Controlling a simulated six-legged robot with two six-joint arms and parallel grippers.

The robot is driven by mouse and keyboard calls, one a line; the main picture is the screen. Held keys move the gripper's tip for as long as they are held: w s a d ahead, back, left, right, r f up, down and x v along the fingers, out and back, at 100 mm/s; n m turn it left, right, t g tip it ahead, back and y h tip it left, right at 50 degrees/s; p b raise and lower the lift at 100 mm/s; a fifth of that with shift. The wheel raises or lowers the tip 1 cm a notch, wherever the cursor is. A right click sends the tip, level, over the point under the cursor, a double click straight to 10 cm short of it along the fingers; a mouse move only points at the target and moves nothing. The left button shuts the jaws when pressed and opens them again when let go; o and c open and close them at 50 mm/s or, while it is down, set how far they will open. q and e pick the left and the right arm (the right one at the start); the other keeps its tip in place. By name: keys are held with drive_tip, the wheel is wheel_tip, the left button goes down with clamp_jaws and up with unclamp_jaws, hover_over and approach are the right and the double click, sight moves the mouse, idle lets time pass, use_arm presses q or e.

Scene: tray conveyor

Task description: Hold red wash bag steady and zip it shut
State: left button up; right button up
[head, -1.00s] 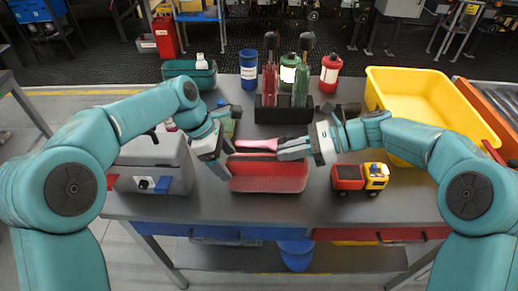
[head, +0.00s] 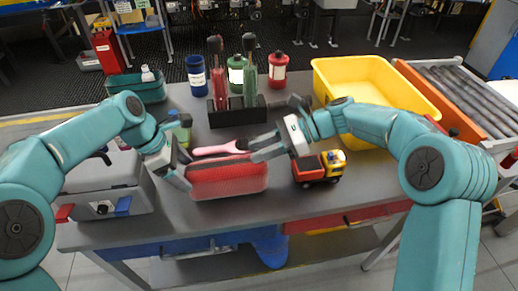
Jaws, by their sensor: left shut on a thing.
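The red wash bag (head: 228,180) lies on the grey table in front of me, with a lighter rim along its top edge. The state of its zip is too small to tell. My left gripper (head: 184,170) is shut on the bag's left end. My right gripper (head: 252,149) is at the bag's back right, above its top edge; whether its fingers are closed or touching the bag is unclear.
A pink-handled item (head: 220,148) lies just behind the bag. A toy truck (head: 318,168) stands close on the right, a grey case (head: 105,180) on the left.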

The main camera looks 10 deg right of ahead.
use_arm(q)
drive_tip(key=shift+d, duration=0.1)
use_arm(e)
drive_tip(key=v, duration=1.1)
drive_tip(key=shift+d, duration=0.2)
use_arm(q)
drive_tip(key=o, duration=1.7)
